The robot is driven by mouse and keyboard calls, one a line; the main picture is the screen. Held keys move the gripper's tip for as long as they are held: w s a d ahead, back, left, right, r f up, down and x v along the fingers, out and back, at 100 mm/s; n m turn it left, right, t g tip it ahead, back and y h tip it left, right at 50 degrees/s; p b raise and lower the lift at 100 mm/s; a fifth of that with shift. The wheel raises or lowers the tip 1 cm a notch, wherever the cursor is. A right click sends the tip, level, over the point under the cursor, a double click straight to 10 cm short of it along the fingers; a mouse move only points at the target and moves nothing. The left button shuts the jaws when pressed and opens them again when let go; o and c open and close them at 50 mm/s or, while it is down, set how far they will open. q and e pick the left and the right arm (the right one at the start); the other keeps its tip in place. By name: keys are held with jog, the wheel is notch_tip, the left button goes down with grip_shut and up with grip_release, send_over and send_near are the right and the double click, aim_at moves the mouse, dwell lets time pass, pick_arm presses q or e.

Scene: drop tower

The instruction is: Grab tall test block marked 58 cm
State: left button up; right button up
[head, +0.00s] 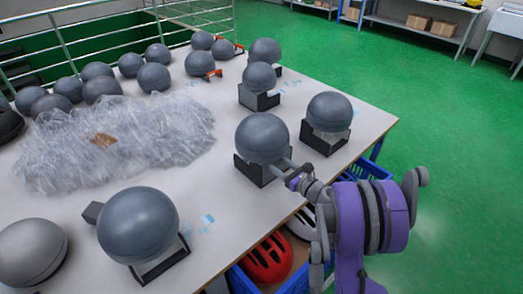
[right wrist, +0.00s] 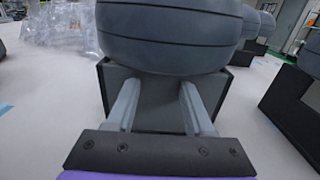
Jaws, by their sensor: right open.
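I can read no 58 cm marking, and I cannot tell which thing is the tall test block. My right gripper (head: 290,175) comes in from the right at a dark stand (head: 248,171) under a grey ball (head: 262,138). In the right wrist view the gripper (right wrist: 159,92) is open. Its two pale fingers reach towards the stand's flat grey face (right wrist: 158,118), with the ball (right wrist: 165,35) above them. I cannot tell whether the fingertips touch the stand. My left gripper is not in view.
More grey balls on dark stands are close by, one at the right (head: 329,112) and one in front (head: 138,225). Crumpled clear plastic (head: 120,138) covers the table's left part. A blue crate (head: 239,280) with helmets sits below the table edge. Green floor at right is open.

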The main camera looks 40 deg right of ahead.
jog(key=shift+w+r, duration=0.1)
jog(key=shift+w, duration=2.7)
jog(key=shift+s, duration=0.1)
grip_shut()
